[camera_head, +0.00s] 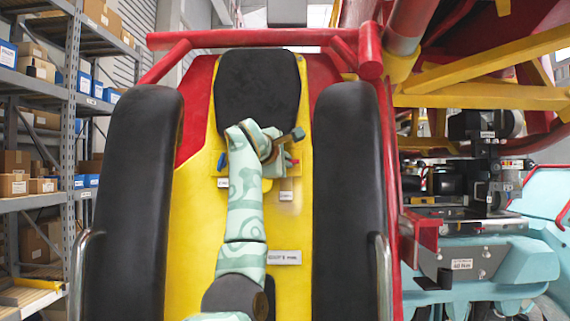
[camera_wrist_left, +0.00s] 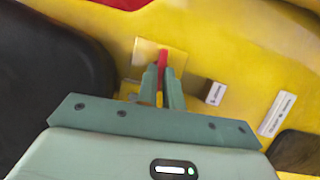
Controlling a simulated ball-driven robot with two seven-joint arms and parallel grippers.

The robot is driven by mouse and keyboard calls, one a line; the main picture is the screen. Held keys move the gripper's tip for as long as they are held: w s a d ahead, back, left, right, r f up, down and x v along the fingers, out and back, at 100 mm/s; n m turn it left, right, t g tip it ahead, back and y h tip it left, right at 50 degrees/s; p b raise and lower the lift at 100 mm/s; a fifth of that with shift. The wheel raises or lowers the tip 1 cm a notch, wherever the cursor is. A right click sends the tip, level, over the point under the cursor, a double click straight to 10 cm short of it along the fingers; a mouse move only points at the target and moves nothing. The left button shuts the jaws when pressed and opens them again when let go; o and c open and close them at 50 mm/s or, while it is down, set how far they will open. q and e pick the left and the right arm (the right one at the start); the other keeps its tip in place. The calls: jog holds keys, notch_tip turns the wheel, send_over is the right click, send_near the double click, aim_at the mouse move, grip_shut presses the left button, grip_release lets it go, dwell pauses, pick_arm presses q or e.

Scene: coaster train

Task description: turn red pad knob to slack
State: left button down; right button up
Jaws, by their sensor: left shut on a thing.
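The red pad knob (camera_wrist_left: 163,56) stands on a small yellow plate (camera_wrist_left: 178,62) on the yellow panel in the left wrist view. My left gripper (camera_wrist_left: 161,76) is shut on it, one finger on each side, and only its upper end shows past the fingers. In the head view my left gripper (camera_head: 289,158) is at the panel, below the black headrest pad (camera_head: 258,85). There my wrist hides most of the knob and plate. The knob's exact turn angle cannot be told. My right gripper is not in view.
Tall black side pads (camera_head: 145,180) and (camera_head: 348,190) flank the yellow panel (camera_head: 192,240). A blue part (camera_head: 222,160) sits left of my wrist. White labels (camera_head: 286,196) and (camera_head: 284,257) are on the panel. Metal handrails (camera_head: 383,275) stand at the lower sides.

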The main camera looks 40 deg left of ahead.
pick_arm(q)
jog(key=shift+w+d+f+n+t+y+b, duration=0.2)
jog(key=shift+n+y+b, duration=0.8)
jog(key=shift+n, duration=1.35)
jog(key=shift+s+d+f+n+t+y+b, duration=0.2)
jog(key=shift+n+y+b, duration=0.75)
jog(key=shift+n, duration=1.45)
jog(key=shift+w+f+n+t+y+b, duration=0.25)
jog(key=shift+n+y+b, duration=0.75)
jog(key=shift+n, duration=1.35)
jog(key=shift+f, duration=0.1)
jog(key=c, duration=1.5)
grip_release()
jog(key=shift+c, duration=0.2)
jog(key=shift+s, duration=0.1)
jog(key=shift+r+n, duration=0.2)
jog(key=shift+n, duration=0.1)
